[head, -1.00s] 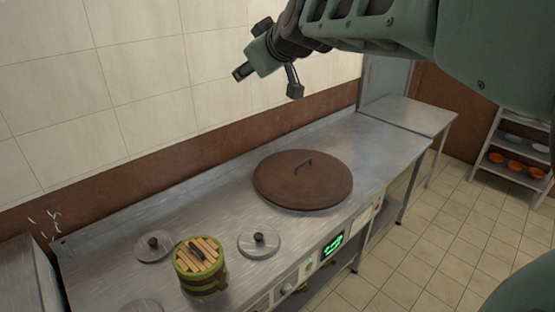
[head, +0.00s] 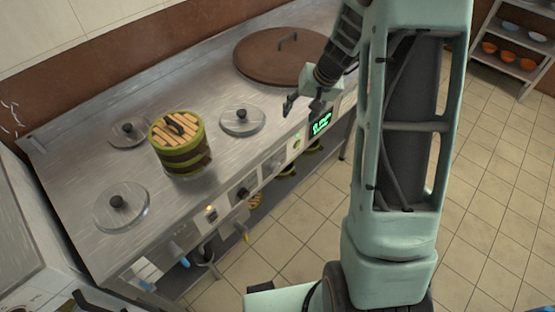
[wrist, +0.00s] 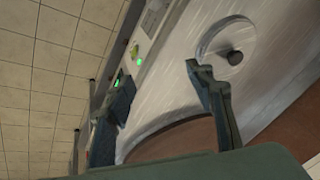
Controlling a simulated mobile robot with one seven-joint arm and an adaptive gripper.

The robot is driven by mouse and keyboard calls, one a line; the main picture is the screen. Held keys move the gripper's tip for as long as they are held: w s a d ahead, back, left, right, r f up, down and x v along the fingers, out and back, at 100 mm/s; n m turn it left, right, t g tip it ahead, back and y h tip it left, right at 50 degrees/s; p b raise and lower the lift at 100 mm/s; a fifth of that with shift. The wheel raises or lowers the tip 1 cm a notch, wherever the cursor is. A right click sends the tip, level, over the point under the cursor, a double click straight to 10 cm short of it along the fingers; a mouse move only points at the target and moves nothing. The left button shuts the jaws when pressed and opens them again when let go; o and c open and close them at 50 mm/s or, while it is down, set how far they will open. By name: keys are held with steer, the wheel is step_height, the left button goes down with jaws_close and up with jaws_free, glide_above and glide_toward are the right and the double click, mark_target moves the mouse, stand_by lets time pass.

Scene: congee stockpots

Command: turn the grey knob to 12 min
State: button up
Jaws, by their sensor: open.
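The front panel (head: 262,178) of the steel counter carries a row of controls. A small greyish knob (head: 278,161) sits on it, left of a lit green display (head: 321,122); its setting is too small to read. A darker knob (head: 243,192) sits further left. My gripper (head: 302,108) is open and empty, above the counter's front edge near the display. In the wrist view my gripper's two fingers (wrist: 158,78) are spread, with the panel's green lights (wrist: 135,52) beyond and the left finger covering part of the panel.
A large brown lid (head: 270,58) lies behind my gripper. Round steel lids (head: 242,121) and a green-banded steamer with a slatted top (head: 178,158) stand on the counter. A shelf with bowls (head: 512,50) is at the right. The tiled floor in front is largely clear.

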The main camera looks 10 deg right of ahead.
steer(key=s+d+f+m+g+y+b, duration=0.1)
steer(key=s+f+m+y+b, duration=0.15)
steer(key=s+f, duration=0.45)
steer(key=s+f+m+g+y+b, duration=0.1)
steer(key=s+f+m+b, duration=0.25)
steer(key=f, duration=0.65)
steer(key=m+t+y+b, duration=0.6)
steer(key=m+t+b, duration=0.55)
steer(key=m, duration=0.55)
glide_toward(278, 168)
steer(key=shift+m, duration=0.3)
steer(key=b+x, duration=0.2)
steer(key=x, duration=0.6)
steer(key=shift+w+a, duration=0.15)
steer(key=shift+a, duration=0.15)
